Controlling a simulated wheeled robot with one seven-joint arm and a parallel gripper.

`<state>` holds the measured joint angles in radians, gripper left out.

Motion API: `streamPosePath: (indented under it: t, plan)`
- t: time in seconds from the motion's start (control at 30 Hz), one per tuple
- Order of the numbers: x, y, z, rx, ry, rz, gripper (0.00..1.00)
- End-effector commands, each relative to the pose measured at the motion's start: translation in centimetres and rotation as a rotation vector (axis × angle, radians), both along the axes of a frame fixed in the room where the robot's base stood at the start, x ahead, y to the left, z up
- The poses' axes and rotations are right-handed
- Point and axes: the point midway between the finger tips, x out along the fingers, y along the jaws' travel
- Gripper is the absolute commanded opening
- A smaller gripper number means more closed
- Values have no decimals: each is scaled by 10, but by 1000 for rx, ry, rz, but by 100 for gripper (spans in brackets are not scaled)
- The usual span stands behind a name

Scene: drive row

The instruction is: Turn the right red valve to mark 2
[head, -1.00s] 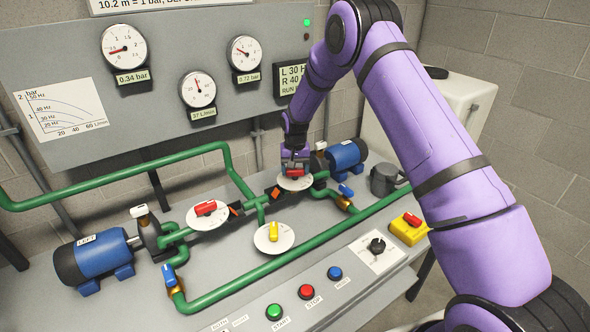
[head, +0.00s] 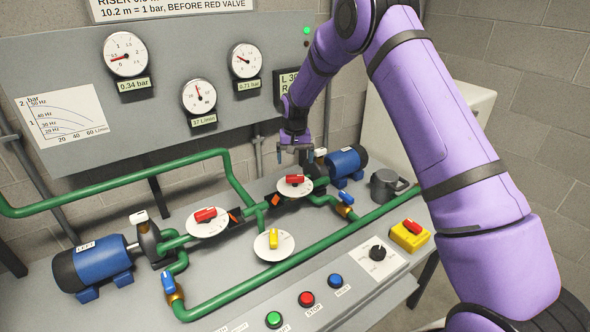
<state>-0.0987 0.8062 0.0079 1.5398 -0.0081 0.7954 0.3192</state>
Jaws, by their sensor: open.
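The right red valve (head: 294,179) has a red handle on a round white dial, on the green pipe left of the right blue motor. The marks on its dial are too small to read. My gripper (head: 295,161) is open and empty, pointing down just above the red handle and apart from it. The left red valve (head: 206,215) sits on its own white dial further left along the pipe.
A yellow valve (head: 273,239) stands on a dial in front. A grey jug (head: 384,186) and the right motor (head: 347,165) stand right of my gripper. Green pipes (head: 235,290) cross the bench. A gauge panel (head: 70,70) rises behind.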

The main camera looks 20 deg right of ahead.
Motion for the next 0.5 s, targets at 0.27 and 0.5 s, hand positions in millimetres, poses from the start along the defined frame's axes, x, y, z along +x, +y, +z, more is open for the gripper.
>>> streamPosePath:
  t: [0.27, 0.5]
  plan:
    - [0, 0, 31, 0, -1, 0, 96]
    - [0, 0, 34, 0, 0, 0, 96]
